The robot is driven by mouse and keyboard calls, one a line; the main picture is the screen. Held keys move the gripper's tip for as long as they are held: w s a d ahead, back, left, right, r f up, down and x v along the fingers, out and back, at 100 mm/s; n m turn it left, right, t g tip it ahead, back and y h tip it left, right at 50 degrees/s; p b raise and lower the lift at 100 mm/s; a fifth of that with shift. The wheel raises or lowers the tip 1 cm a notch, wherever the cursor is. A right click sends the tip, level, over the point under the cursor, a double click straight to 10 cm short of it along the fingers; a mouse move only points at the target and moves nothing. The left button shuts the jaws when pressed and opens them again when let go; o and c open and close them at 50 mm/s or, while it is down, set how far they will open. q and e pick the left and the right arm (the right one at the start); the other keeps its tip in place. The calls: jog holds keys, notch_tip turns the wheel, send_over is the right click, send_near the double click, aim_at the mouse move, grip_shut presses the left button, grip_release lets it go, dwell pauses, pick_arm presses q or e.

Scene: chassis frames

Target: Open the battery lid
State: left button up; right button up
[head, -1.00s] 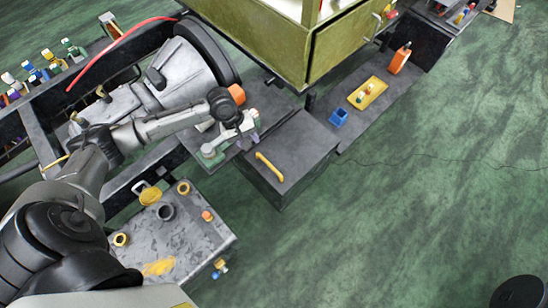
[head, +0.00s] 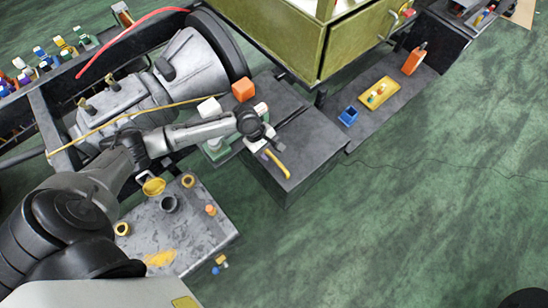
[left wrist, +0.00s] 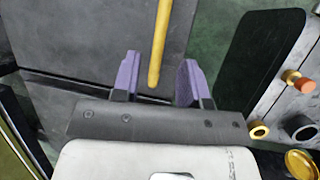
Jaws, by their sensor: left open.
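The battery lid (head: 318,142) is the flat dark grey top of a box beside the chassis, and it lies shut. A yellow bar handle (head: 279,165) runs along it; its upper end is hidden by my left gripper (head: 262,146). In the left wrist view, the purple fingers of my left gripper (left wrist: 158,80) are spread wide. The near end of the yellow handle (left wrist: 160,40) shows in the gap between them, touching neither finger. I cannot tell how far above the lid the fingertips are. My right gripper is not in view.
A grey cart (head: 195,235) with rings and cups stands at lower left. A blue bin (head: 348,116) and yellow tray (head: 388,88) lie on the running board. The green cab (head: 345,45) rises behind.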

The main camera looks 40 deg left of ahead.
aim_at(276, 160)
pick_arm(q)
jog(key=shift+b+x, duration=0.45)
jog(key=shift+x, duration=1.85)
jog(key=shift+c, duration=0.4)
grip_shut()
